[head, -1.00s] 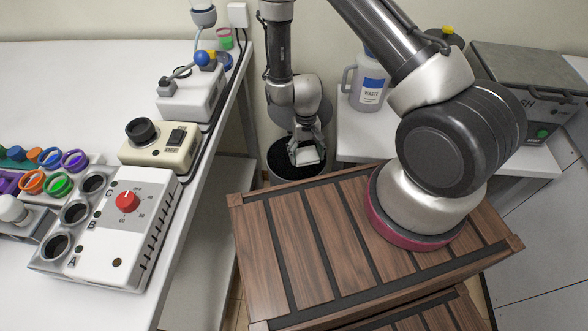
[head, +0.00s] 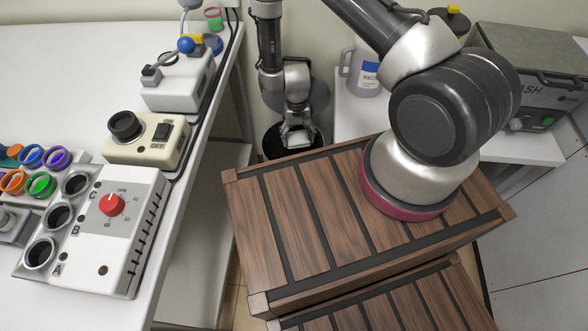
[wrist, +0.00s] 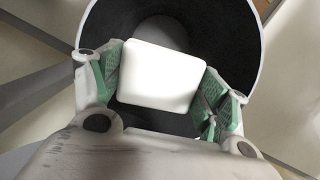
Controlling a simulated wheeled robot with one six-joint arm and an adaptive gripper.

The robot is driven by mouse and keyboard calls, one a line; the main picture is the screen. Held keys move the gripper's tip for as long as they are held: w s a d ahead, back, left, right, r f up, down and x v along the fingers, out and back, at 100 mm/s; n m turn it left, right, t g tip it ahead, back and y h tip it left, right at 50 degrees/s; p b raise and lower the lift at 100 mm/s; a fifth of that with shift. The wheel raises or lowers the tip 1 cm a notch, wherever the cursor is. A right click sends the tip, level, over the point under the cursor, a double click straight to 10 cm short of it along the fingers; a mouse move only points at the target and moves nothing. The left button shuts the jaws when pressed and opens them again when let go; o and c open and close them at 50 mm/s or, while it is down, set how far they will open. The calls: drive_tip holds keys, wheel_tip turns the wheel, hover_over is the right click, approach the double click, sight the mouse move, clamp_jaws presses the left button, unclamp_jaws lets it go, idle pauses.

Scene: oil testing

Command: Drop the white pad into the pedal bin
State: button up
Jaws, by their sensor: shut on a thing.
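In the wrist view the white pad (wrist: 160,76) sits between the two green-lined fingers of my gripper (wrist: 161,88), which is shut on it. Behind and below the pad is the open mouth of the dark pedal bin (wrist: 236,30), with its round rim around the pad on the far and right sides. In the head view my gripper (head: 298,138) points down over the bin (head: 272,143), which stands behind the wooden slatted top. The pad is hard to make out there. The bin's near side is hidden by the slats.
A wooden slatted top (head: 300,220) lies in front of the bin. A white bench (head: 90,70) with a heater block (head: 110,230) stands at left. At right a white table (head: 400,125) holds a waste jug (head: 365,75) and a grey washer (head: 535,80).

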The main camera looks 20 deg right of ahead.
drive_tip(key=shift+f, duration=0.4)
drive_tip(key=o, duration=1.1)
drive_tip(key=shift+o, duration=0.2)
wheel_tip(320, 180, up, 12)
drive_tip(key=w, duration=0.1)
drive_tip(key=shift+w, duration=0.4)
drive_tip(key=shift+d, duration=0.1)
